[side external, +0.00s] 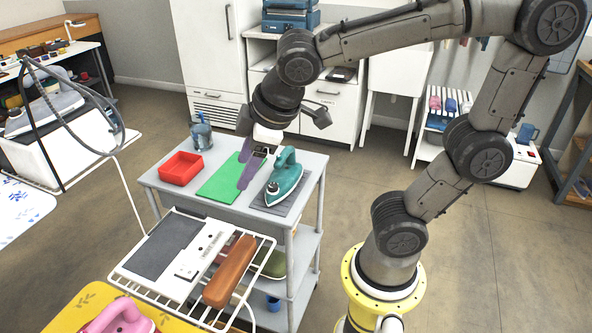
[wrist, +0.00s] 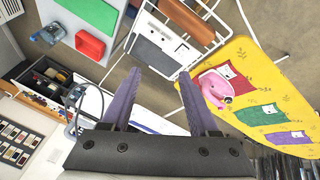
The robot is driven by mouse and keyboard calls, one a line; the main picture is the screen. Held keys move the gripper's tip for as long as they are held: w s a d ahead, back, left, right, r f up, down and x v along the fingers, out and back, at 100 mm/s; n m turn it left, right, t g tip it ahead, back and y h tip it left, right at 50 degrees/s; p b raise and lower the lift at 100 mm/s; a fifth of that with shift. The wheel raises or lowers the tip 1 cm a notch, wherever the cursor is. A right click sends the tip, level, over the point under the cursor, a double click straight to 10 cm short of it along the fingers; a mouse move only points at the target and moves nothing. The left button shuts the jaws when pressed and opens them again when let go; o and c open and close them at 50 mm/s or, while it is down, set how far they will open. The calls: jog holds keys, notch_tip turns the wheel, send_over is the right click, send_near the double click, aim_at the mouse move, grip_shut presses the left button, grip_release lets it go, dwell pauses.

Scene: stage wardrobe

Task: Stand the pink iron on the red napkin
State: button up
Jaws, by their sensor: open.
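The pink iron (wrist: 213,86) is on the yellow ironing board, at right in the wrist view. In the side view the pink iron (side external: 118,319) is cut off by the bottom edge. The red napkin (wrist: 239,78) lies flat on the board beside the iron. The iron covers or adjoins its near edge; I cannot tell whether it rests on it. My gripper (side external: 246,172) is open above the grey cart, well away from the iron. Its purple fingers (wrist: 160,82) have nothing between them in the wrist view.
Green (wrist: 258,113) and purple (wrist: 287,137) napkins also lie on the yellow board (wrist: 262,68). The grey cart (side external: 165,192) holds a red tray (side external: 180,168), a green mat (side external: 219,184) and a teal iron (side external: 285,178). A white wire rack (side external: 262,262) stands between cart and board.

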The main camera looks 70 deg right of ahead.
jog(key=s+d+m, duration=0.2)
jog(key=s+m, duration=0.1)
jog(key=s, duration=0.2)
jog(key=s+d+f+m, duration=0.1)
jog(key=s+d+m, duration=0.1)
jog(key=s, duration=0.3)
jog(key=shift+s+f+m+y, duration=0.2)
jog(key=shift+f+m+y, duration=0.1)
jog(key=shift+m, duration=0.1)
dwell(1.3)
